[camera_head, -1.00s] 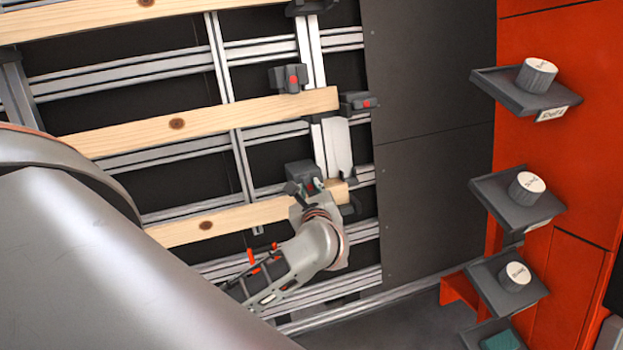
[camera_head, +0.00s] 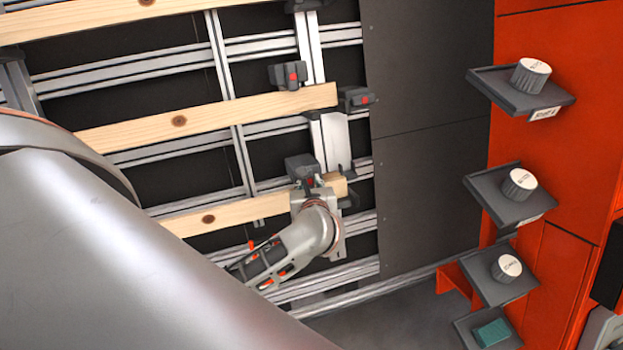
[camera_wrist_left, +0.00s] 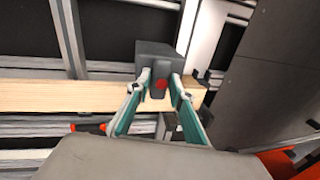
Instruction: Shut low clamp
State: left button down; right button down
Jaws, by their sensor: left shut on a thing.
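The low clamp (camera_head: 300,166) is a dark grey block with a red mark, at the right end of the lowest wooden board in the head view. In the left wrist view the clamp (camera_wrist_left: 157,58) is straight ahead, with a grey tab bearing a red dot facing me. My left gripper (camera_wrist_left: 160,85) is shut on this tab, one teal-lined finger on each side. In the head view my left gripper (camera_head: 313,186) is at the board's end, its fingers mostly hidden by the wrist. The lowest board (camera_head: 225,213) lies across the rails. My right gripper is not in view.
A middle board (camera_head: 200,120) has two more dark clamps, an upper one (camera_head: 288,75) and one at its end (camera_head: 356,98). A top board (camera_head: 90,17) runs above. Dark panels (camera_head: 430,130) and an orange wall with several small shelves (camera_head: 520,95) stand to the right.

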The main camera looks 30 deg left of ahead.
pick_arm(q)
jog(key=c, duration=2)
grip_release()
jog(key=shift+w+a+r, duration=0.15)
jog(key=shift+w+r, duration=0.05)
jog(key=shift+r, duration=0.3)
jog(key=shift+o, duration=0.2)
jog(key=shift+s+f, duration=0.1)
jog(key=shift+f, duration=0.05)
jog(key=shift+f, duration=0.1)
jog(key=w+d+v, duration=0.1)
jog(key=v, duration=0.8)
jog(key=shift+d+f, duration=0.15)
jog(key=shift+d, duration=0.15)
